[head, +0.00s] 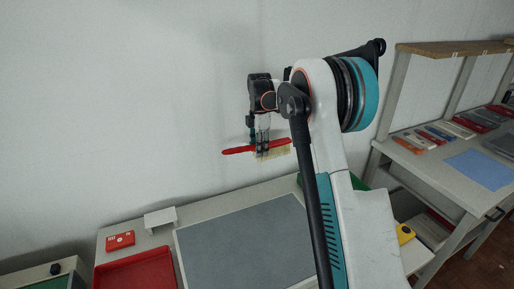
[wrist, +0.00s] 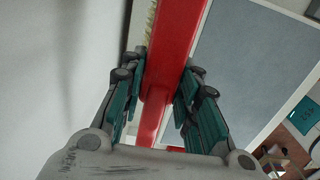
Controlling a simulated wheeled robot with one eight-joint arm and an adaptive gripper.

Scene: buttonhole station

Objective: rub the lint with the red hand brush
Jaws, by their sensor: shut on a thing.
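My gripper (head: 262,145) is shut on the red hand brush (head: 238,150) and holds it in the air, above the back of the table and in front of the wall. The brush lies roughly level across the jaws, with pale bristles (head: 272,154) on its right part, pointing down. In the wrist view the red brush body (wrist: 178,35) runs between the two teal-padded fingers of my gripper (wrist: 163,72). I cannot make out any lint in either view.
The table holds a grey mat (head: 245,245), a red tray (head: 135,272), a small red box (head: 120,240) and a white bracket (head: 160,217). A side bench at right has a blue sheet (head: 482,168) and several coloured items. My arm hides the table's right part.

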